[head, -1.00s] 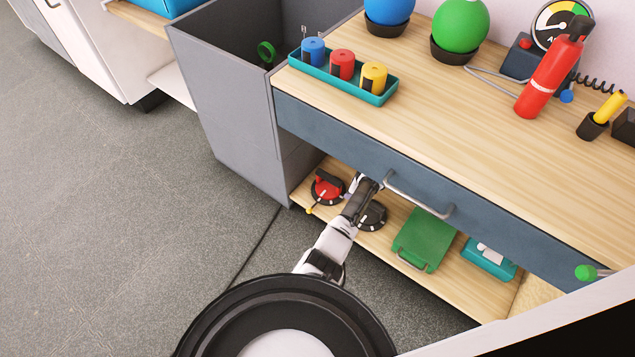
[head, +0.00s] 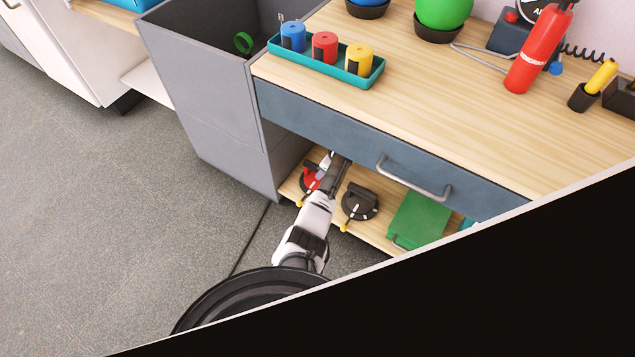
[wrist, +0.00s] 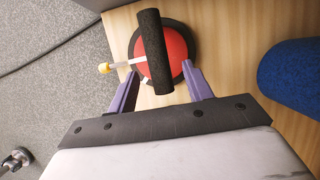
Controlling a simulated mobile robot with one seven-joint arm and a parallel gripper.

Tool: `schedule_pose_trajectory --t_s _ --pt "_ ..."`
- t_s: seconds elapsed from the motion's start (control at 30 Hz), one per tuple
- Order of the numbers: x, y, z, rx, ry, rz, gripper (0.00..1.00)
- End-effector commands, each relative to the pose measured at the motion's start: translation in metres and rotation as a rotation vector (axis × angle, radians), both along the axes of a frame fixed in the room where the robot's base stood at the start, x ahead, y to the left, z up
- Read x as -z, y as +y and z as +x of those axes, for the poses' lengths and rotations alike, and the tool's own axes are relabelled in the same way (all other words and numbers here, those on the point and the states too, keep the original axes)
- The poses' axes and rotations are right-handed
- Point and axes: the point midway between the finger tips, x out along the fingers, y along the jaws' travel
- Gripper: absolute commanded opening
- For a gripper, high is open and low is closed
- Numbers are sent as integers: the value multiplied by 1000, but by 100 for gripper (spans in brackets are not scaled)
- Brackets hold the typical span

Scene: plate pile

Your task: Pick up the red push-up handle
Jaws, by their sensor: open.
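The red push-up handle (head: 310,181) sits on the lower shelf near its left end, partly covered by my arm in the head view. In the wrist view the handle (wrist: 154,40) shows a black foam bar over a red disc with a black rim, and a white lever with a yellow tip sticks out to the left. My gripper (wrist: 161,72) is open, with one purple finger on each side of the bar's near end. I cannot tell whether the fingers touch it. In the head view my gripper (head: 328,164) reaches under the drawer, over the handle.
A black handle-like disc (head: 360,203) and a green case (head: 420,219) lie to the right on the shelf. A dark blue cylinder (wrist: 294,76) is close on the right in the wrist view. The drawer front (head: 330,135) overhangs, and a grey bin (head: 205,95) stands left.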

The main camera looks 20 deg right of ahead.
Motion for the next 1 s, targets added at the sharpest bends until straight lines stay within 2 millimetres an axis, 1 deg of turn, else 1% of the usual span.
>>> schedule_pose_trajectory --t_s 0.1,0.2,0.3,0.4,0.7,1.0 --pt "3 13 16 -5 -1 1 50" --pt "23 17 21 -2 1 3 50" --pt "37 21 25 -2 1 3 50" --pt "45 23 28 -1 0 1 50" --pt "46 23 30 -2 0 -1 50" --pt "46 24 29 -2 0 0 11"
